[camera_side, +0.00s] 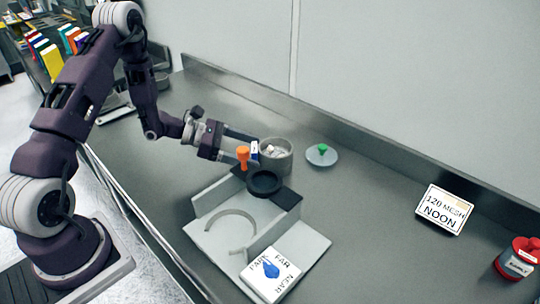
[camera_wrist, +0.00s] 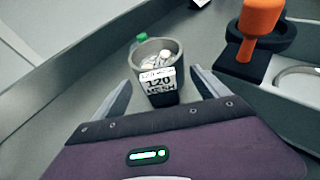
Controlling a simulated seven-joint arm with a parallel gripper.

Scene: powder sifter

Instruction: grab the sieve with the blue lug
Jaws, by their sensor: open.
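My gripper (camera_side: 240,146) is open and empty. In the wrist view its fingers (camera_wrist: 160,88) spread on either side of a grey round cup (camera_wrist: 148,50), which is labelled 120 MESH and holds whitish pieces. The cup also shows in the side view (camera_side: 284,166), just beyond the fingertips. I cannot tell whether they touch. No sieve with a blue lug is clearly visible. A blue shape (camera_side: 271,268) shows on the white PARK card (camera_side: 284,259); I cannot tell whether it is printed or solid.
An orange knob (camera_side: 243,155) stands close by the gripper; it is also in the wrist view (camera_wrist: 261,17). A black ring (camera_side: 265,182) sits on the pale fixture (camera_side: 208,238). A NOON card (camera_side: 445,208) and red-lidded jar (camera_side: 516,262) stand right. The bench between is clear.

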